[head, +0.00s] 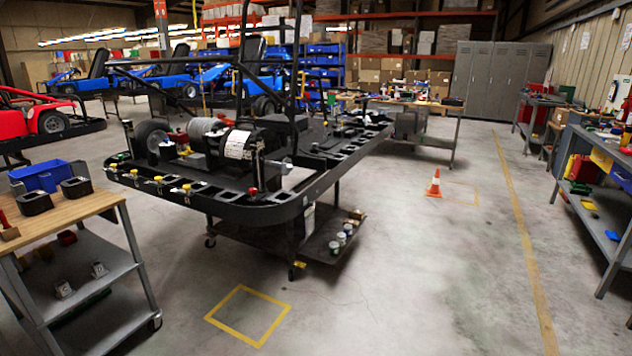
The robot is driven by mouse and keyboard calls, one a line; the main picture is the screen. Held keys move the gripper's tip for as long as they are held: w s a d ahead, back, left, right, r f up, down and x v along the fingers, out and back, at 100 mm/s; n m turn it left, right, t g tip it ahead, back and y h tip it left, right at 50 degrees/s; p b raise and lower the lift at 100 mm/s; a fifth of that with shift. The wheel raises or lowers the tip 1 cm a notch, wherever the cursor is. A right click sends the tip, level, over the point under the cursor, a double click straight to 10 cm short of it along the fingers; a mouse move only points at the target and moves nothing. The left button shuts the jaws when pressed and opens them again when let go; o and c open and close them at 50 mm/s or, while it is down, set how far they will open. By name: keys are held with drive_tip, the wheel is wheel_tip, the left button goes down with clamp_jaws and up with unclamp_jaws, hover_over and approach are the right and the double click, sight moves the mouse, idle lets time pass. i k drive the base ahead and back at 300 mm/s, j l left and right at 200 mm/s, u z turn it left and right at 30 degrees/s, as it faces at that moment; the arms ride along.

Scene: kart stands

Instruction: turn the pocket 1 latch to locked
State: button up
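A black kart frame (280,213) rests on a wheeled stand in the middle of the head view. Dark pockets run along its near rim. Small fittings with yellow tops stand along the left part of that rim, including a left one (133,172), a middle one (158,180) and a right one (186,188). A red-topped fitting (252,191) stands nearer the rounded corner. I cannot tell which of these is the pocket 1 latch, or how it is turned. My gripper is not in view.
A wood-topped cart (75,212) with a blue bin (39,176) stands at the left. An orange cone (433,184) stands on the floor to the right. A workbench (600,200) lines the right side. The floor around the yellow square (248,287) is clear.

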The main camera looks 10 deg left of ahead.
sight(187, 187)
drive_tip(key=i+u, duration=0.35)
drive_tip(key=i+l+u, duration=0.1)
drive_tip(key=i+u, duration=0.25)
drive_tip(key=i, duration=0.15)
drive_tip(key=i+l+u, duration=0.2)
drive_tip(key=i+u, duration=0.15)
drive_tip(key=i+l+u, duration=0.3)
drive_tip(key=i, duration=0.15)
drive_tip(key=i+l+u, duration=0.15)
drive_tip(key=i, duration=0.25)
